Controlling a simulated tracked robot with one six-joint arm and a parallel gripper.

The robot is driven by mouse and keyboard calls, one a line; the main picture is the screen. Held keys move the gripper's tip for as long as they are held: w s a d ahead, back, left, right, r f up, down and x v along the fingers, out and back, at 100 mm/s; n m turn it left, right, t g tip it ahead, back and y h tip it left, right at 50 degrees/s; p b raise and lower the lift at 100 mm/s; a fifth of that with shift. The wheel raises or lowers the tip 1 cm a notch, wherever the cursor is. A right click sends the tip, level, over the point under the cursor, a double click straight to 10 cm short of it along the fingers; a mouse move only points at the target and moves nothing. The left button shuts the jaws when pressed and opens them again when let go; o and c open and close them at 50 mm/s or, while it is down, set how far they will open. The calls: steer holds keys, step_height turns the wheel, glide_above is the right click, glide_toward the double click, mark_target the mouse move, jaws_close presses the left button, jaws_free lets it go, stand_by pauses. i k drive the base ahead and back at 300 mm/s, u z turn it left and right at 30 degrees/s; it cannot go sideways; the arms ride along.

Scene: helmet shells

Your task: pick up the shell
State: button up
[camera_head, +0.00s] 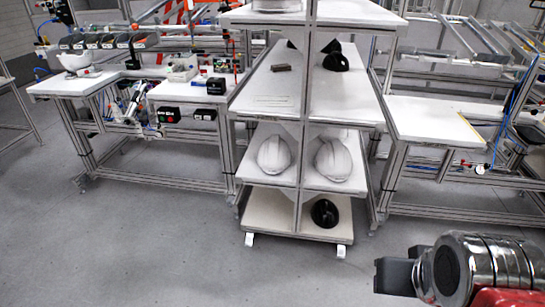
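Two white helmet shells stand side by side on a lower shelf of the rack: a left white shell (274,155) and a right white shell (333,160). A black shell (324,213) sits on the bottom shelf, right of the front post. Another black shell (336,62) lies on the upper sloped shelf, with a further dark shape behind it. My gripper (382,276) is at the lower right, in front of the rack and well apart from every shell. Its finger opening is not clear from this angle, and I see nothing held in it.
The rack (299,232) has a front centre post between the shells. A workbench (432,121) stands to the right, and another bench (75,84) with parts stands to the left. The grey floor (170,240) in front is clear.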

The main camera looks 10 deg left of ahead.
mark_target(274, 156)
steer(key=k, duration=0.6)
steer(key=u, duration=0.45)
steer(key=i, duration=0.65)
steer(key=u, duration=1.15)
steer(key=i, duration=2.65)
steer(key=z, duration=0.6)
